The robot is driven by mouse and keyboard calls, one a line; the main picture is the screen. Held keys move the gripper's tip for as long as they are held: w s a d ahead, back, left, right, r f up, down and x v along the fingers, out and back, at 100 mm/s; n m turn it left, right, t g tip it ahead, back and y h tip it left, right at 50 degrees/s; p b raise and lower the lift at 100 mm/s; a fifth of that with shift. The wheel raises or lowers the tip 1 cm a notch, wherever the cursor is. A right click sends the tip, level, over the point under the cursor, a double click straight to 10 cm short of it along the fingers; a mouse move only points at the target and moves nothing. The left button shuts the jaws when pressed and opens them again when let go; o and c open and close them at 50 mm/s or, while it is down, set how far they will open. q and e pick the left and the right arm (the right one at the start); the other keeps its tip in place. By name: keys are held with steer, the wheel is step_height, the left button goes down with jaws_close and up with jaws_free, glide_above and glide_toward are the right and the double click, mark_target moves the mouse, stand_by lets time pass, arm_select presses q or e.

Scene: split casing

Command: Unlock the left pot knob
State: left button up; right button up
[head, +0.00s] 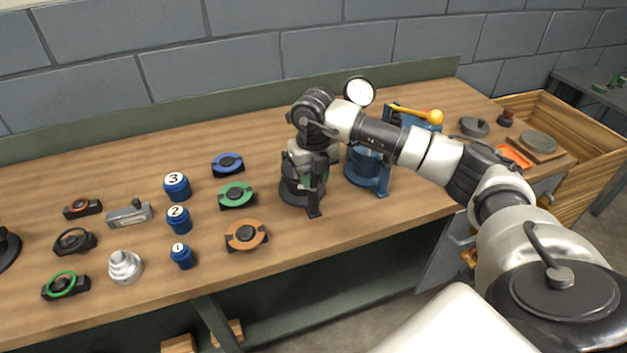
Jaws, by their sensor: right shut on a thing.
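My right arm reaches in from the right over the bench, and its gripper (309,168) points down at the top of the left pot (293,192). The left pot is a dark grey round body on a footed stand. The gripper is shut on the left pot's knob, which the fingers and wrist mostly hide. How far the knob is turned cannot be seen. The right pot (366,172), in blue, stands just to the right, partly behind my arm. My left gripper is not in view.
Green (237,195), blue (228,163) and orange (246,235) discs lie left of the pot. Numbered blue cylinders (178,219) stand farther left. A dial gauge (359,91) and a yellow-handled lever (420,114) are behind. The bench front before the pots is clear.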

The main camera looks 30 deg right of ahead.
mark_target(314, 177)
steer(key=n+b, duration=0.2)
steer(key=n, duration=0.2)
steer(key=shift+n, duration=0.4)
steer(key=shift+r, duration=0.1)
stand_by(0.3)
steer(key=o, duration=0.9)
step_height(314, 177, up, 11)
steer(key=shift+f+b, duration=0.15)
steer(key=shift+b, duration=0.55)
